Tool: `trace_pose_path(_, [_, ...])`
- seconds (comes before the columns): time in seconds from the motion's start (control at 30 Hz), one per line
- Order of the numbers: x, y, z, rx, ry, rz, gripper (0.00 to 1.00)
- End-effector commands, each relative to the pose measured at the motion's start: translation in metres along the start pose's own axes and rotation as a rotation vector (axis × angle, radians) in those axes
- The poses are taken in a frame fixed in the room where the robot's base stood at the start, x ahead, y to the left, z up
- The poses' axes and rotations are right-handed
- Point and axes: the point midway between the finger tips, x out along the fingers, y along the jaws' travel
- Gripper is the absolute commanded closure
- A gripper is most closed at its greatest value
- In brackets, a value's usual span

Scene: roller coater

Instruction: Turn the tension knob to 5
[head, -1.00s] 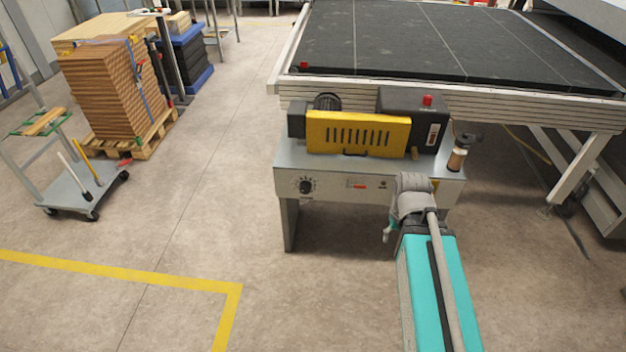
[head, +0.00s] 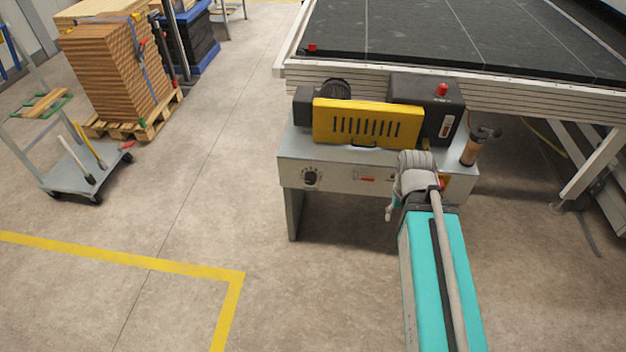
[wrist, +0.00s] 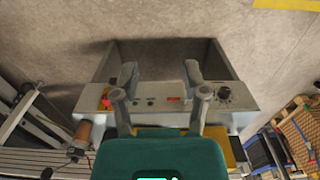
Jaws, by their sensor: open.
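The tension knob (head: 311,178) is a round black dial on the left of the grey front panel of the roller coater (head: 345,172), with scale marks around it too small to read. It also shows in the wrist view (wrist: 224,94), to the right of my gripper. My gripper (wrist: 160,85) is open and empty, its two fingers spread in front of the panel. In the head view my arm hides the right part of the panel and most of the gripper. The gripper is apart from the knob, to its right in the head view.
A yellow slotted guard (head: 367,123) and a black box with a red button (head: 442,89) sit on top of the machine. A dark conveyor bed (head: 450,40) lies behind. A trolley (head: 75,170) and a stacked pallet (head: 115,75) stand left. Floor before the knob is clear.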

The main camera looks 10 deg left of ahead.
Motion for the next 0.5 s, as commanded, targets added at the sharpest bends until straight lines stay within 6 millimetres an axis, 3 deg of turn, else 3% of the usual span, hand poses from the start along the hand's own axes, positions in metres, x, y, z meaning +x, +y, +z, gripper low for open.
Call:
trace_pose_path(0.03, [0.000,0.000,0.000,0.000,0.000,0.000,0.37])
trace_pose_path(0.23, [0.006,0.000,-0.003,-0.011,0.009,0.011,0.00])
trace_pose_path(0.5, [0.039,-0.004,-0.023,-0.094,0.064,0.095,0.00])
